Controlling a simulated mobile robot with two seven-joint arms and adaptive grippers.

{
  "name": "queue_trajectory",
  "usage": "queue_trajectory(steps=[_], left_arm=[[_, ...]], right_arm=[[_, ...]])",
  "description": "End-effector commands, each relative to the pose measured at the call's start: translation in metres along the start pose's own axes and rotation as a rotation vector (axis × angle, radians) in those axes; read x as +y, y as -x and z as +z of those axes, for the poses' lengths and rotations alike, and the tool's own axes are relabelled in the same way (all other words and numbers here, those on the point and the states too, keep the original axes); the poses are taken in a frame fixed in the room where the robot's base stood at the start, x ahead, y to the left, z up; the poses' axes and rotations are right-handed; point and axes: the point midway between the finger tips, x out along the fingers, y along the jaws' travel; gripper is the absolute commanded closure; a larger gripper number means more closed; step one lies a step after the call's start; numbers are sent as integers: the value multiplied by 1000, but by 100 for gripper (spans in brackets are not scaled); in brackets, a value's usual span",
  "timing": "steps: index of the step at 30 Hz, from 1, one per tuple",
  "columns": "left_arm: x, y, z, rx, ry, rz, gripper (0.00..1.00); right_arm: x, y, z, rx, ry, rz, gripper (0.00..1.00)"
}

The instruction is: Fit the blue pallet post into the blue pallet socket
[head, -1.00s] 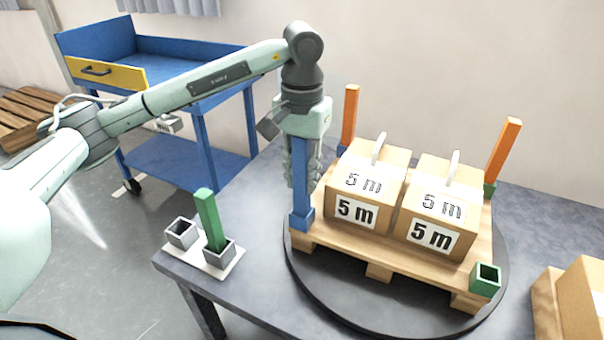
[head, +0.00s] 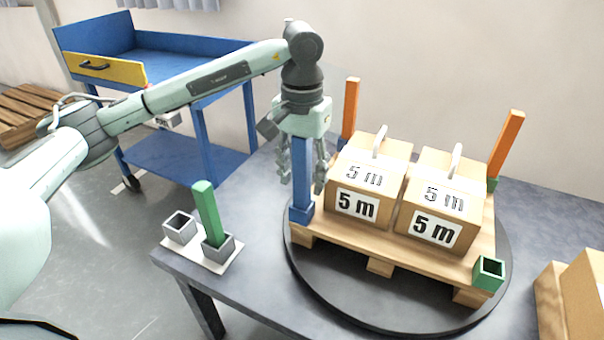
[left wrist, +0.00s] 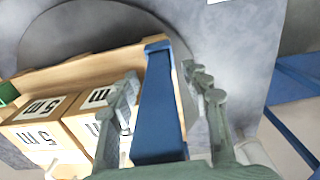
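The blue pallet post (head: 301,170) stands upright at the near-left corner of the pallet (head: 345,240), its lower end in the blue pallet socket (head: 301,214). In the left wrist view the post (left wrist: 157,110) runs away from the camera to the socket (left wrist: 157,45). My left gripper (head: 302,182) points down over the post. Its fingers are spread on both sides of the post, with visible gaps in the left wrist view (left wrist: 168,85). My right gripper is in neither view.
Two cartons (head: 367,185) (head: 440,200) stand on the pallet, close to the left fingers. Orange posts (head: 350,108) (head: 507,140) stand at the back corners. A green socket (head: 488,273) is empty. A green post (head: 207,210) stands in a grey holder at the table's left.

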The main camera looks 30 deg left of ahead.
Motion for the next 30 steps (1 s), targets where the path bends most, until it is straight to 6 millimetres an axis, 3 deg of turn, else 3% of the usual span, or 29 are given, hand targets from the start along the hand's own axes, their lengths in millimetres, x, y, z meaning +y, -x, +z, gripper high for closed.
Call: queue_trajectory(steps=[10,22,30], left_arm=[[0,10,-1,3,0,1,53],[0,93,-1,7,1,0,53],[0,118,0,1,0,0,53]], right_arm=[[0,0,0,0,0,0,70],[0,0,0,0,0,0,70],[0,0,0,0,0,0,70]])
